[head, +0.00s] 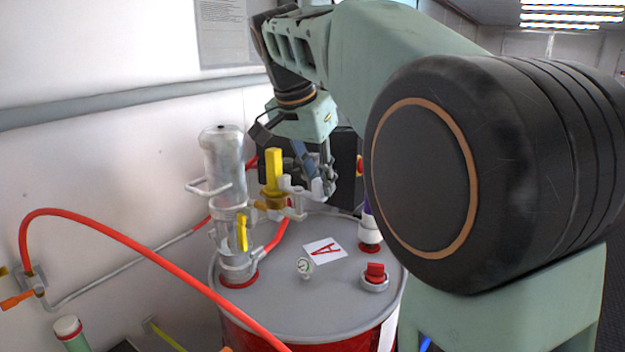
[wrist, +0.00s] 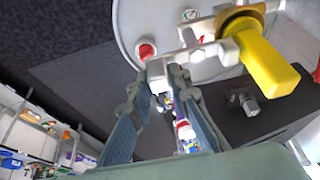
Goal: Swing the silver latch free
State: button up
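The silver latch (head: 317,187) is a pale metal bar with a blocky end, beside the upright yellow handle (head: 273,168) above the drum. In the wrist view the latch's block end (wrist: 157,70) lies at my fingertips. My gripper (head: 325,186) reaches down over the latch from above. In the wrist view the fingers of my gripper (wrist: 162,79) are parted, one on each side of the block end. Whether both fingers press on it cannot be told. The yellow handle (wrist: 266,66) stands close to the right in the wrist view.
The grey-topped drum (head: 335,315) carries a gauge (head: 304,266), a red cap (head: 375,273) and a card marked A (head: 324,250). A clear cylinder (head: 223,160) stands left of the latch. A red hose (head: 130,243) arcs across the left. A wall is behind.

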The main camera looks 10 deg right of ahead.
grip_shut()
jog(key=shift+w+d+r+n+t+y+p, duration=0.15)
jog(key=shift+w+n+y+p, duration=0.7)
jog(key=shift+n, duration=1.4)
jog(key=shift+w+d+f+n+t+y+p, duration=0.2)
jog(key=shift+w+n+y+p, duration=0.65)
jog(key=shift+n, duration=1.35)
jog(key=shift+w+d+r+n+t+y+p, duration=0.2)
jog(key=shift+w+n+y+p, duration=0.65)
jog(key=shift+n, duration=1.4)
jog(key=shift+w, duration=0.2)
jog(key=o, duration=0.7)
grip_release()
